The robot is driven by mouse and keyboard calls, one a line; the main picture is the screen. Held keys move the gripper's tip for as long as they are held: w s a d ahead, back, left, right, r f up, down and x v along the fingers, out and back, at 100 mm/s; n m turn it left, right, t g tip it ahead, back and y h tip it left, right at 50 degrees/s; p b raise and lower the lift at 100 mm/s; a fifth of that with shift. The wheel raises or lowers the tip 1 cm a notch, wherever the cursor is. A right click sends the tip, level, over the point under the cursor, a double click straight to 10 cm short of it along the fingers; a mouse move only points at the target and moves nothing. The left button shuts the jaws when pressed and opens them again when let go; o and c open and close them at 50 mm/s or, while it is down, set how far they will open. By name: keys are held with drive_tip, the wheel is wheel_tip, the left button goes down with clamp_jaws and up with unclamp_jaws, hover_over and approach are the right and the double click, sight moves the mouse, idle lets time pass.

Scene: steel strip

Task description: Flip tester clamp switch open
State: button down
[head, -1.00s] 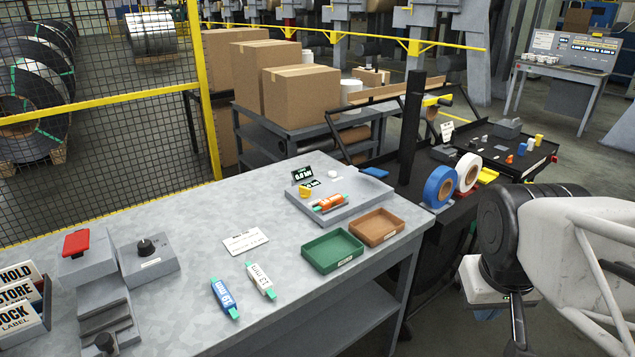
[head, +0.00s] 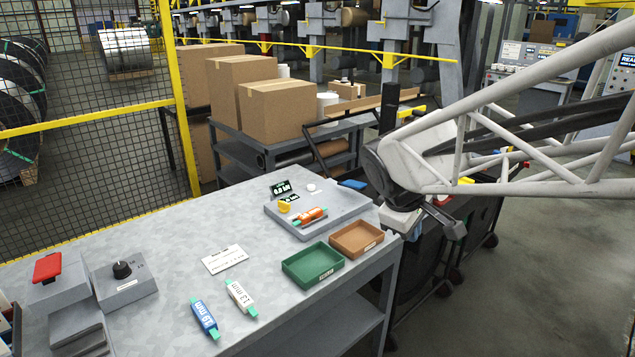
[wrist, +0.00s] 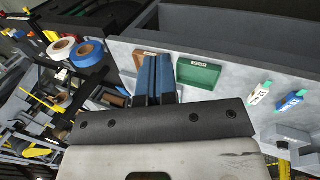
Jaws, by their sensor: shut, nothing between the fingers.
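The tester (head: 335,222) is a low grey block at the back right of the table in the head view. It bears a small dark display (head: 280,188), a yellow part (head: 284,207) that looks like the clamp switch, and a small white round piece (head: 311,188). An orange piece with green ends (head: 310,217) lies on it. The switch's position is too small to tell. My gripper, with blue fingers (wrist: 154,58) together and empty in the wrist view, is right of the tester, beyond the table's right edge. In the head view its fingertips are hidden. The wrist view does not clearly show the tester.
A green tray (head: 312,265) and a brown tray (head: 357,239) stand in front of the tester. A white tag (head: 241,298), a blue tag (head: 205,318) and a card (head: 225,259) lie nearby. A red-topped box (head: 47,268) and a knob box (head: 124,284) stand left.

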sight(286, 208)
drive_tip(key=w+a+f+n+t+h, duration=0.1)
drive_tip(key=w+a+f+n, duration=0.1)
drive_tip(key=w+a+n, duration=0.5)
drive_tip(key=w+a+f+n+t+h, duration=0.15)
drive_tip(key=w+a+n, duration=0.25)
drive_tip(key=w+a, duration=0.65)
drive_tip(key=w+a+f+n+t, duration=0.1)
drive_tip(key=w+a+f+n, duration=0.4)
drive_tip(key=a, duration=0.5)
drive_tip(key=w+a+f+n+t+y, duration=0.1)
drive_tip(key=w+a+f+n, duration=0.3)
drive_tip(key=a, duration=0.5)
drive_tip(key=w+f+t, duration=0.1)
drive_tip(key=w, duration=0.1)
drive_tip(key=shift+w+a+f+n, duration=0.3)
drive_tip(key=shift+w+a+n, duration=0.05)
drive_tip(key=shift+w+n, duration=0.05)
drive_tip(key=shift+y, duration=0.25)
drive_tip(key=shift+w+f, duration=0.1)
